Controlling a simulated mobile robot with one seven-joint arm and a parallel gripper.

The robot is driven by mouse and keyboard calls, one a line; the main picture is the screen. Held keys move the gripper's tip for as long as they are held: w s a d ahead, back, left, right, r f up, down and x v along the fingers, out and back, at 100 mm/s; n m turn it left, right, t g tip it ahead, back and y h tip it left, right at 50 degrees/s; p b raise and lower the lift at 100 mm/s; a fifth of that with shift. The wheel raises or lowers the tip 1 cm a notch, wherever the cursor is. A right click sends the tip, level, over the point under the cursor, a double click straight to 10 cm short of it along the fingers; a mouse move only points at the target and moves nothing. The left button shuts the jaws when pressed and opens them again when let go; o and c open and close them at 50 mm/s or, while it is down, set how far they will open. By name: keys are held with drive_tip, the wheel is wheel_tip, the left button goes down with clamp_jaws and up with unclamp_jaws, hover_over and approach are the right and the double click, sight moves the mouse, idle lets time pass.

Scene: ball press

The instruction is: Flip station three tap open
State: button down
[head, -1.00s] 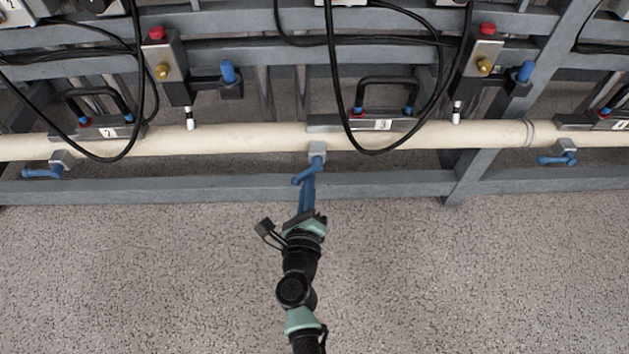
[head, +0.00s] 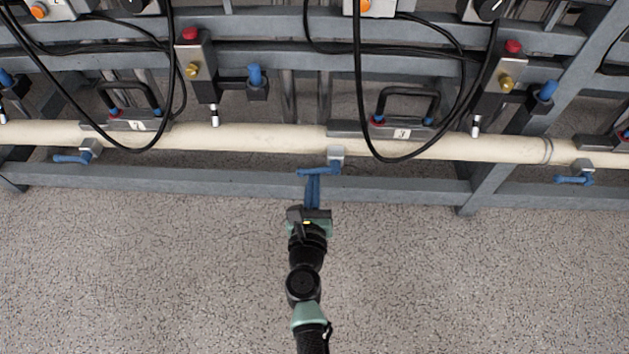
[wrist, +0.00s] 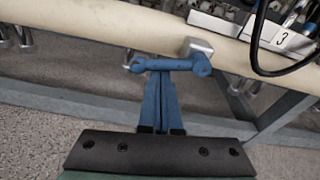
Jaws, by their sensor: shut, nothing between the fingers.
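The station three tap has a grey block (head: 335,155) under the cream pipe, below the plate marked 3 (head: 402,133). Its blue handle (head: 320,171) points left from the block, roughly along the pipe. In the wrist view the handle (wrist: 170,65) lies across the picture, with the grey block (wrist: 195,47) at its right end. My gripper (head: 313,177) has slim blue fingers, shut with nothing between them. The fingertips in the wrist view (wrist: 160,75) are just below the middle of the handle. I cannot tell whether they touch it.
The pipe (head: 270,137) runs across the station. A similar blue tap handle hangs at left (head: 72,159) and another at right (head: 574,180), both pointing left. A grey beam (head: 200,182) runs below the pipe. Black cables (head: 365,110) loop down in front. The floor (head: 150,270) is clear.

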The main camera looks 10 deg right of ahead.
wheel_tip(320, 180, down, 5)
drive_tip(key=d+b, duration=0.1)
drive_tip(key=b, duration=0.3)
drive_tip(key=r+p+v, duration=0.1)
drive_tip(key=p+v, duration=0.1)
drive_tip(key=v, duration=0.7)
drive_tip(key=shift+s, duration=0.25)
drive_tip(key=shift+a+r, duration=0.15)
